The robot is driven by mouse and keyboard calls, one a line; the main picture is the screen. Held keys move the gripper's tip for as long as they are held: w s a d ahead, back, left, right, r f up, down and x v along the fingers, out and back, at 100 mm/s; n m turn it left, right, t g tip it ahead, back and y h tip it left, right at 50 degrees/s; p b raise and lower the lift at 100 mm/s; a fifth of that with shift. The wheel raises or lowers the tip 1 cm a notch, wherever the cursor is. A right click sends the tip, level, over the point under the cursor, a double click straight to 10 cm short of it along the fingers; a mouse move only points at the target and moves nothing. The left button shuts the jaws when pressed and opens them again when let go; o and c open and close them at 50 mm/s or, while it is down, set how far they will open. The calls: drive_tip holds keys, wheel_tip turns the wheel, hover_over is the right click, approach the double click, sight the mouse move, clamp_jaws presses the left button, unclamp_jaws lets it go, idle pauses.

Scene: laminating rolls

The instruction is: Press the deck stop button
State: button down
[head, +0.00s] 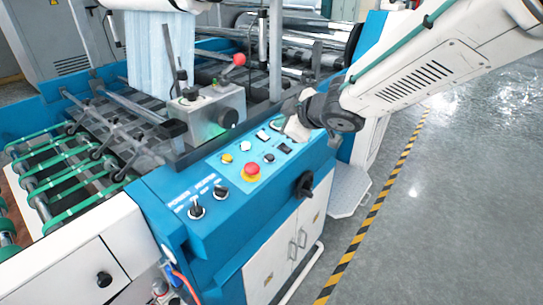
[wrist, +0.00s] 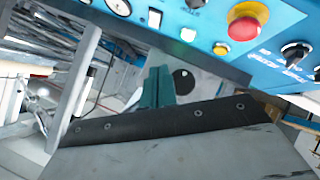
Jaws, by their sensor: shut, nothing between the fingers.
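A red mushroom button on a yellow base (head: 251,172) stands on the blue control panel (head: 222,184). It also shows at the top right of the wrist view (wrist: 247,20). A small yellow button (head: 227,158) and a pale lit button (head: 245,146) sit beyond it; the wrist view shows the yellow one (wrist: 221,49) and the lit one (wrist: 188,34). I cannot read which button is marked deck stop. My gripper (head: 294,127) is over the panel's far end, apart from the red button. Its teal fingertips (wrist: 157,88) are shut and empty.
Two black rotary knobs (head: 196,211) sit at the panel's near end. A grey box with a red-ball lever (head: 211,110) rises beside the panel's left edge. Rollers with green belts (head: 60,170) lie left. Open floor (head: 445,200) lies right.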

drive_tip(key=shift+f, duration=0.1)
drive_tip(key=shift+w+a+f, duration=0.15)
drive_tip(key=shift+a+f, duration=0.1)
drive_tip(key=shift+f, duration=1.15)
drive_tip(key=shift+w+a+f, duration=0.2)
drive_tip(key=shift+a+f, duration=0.1)
drive_tip(key=shift+f, duration=1.1)
drive_tip(key=shift+w+a+f, duration=0.15)
drive_tip(key=shift+a+f, duration=0.1)
drive_tip(key=shift+f, duration=1.25)
drive_tip(key=shift+w+a+f, duration=0.1)
drive_tip(key=shift+f, duration=0.6)
drive_tip(key=shift+r, duration=0.8)
drive_tip(key=shift+r, duration=0.1)
drive_tip(key=shift+s+d+r, duration=0.15)
drive_tip(key=shift+d+r, duration=0.05)
drive_tip(key=shift+r, duration=0.6)
drive_tip(key=shift+s+d+r, duration=0.1)
drive_tip(key=shift+d+r, duration=0.05)
drive_tip(key=shift+r, duration=0.6)
drive_tip(key=shift+s+d+r, duration=0.15)
drive_tip(key=shift+d+r, duration=0.05)
drive_tip(key=shift+r, duration=0.6)
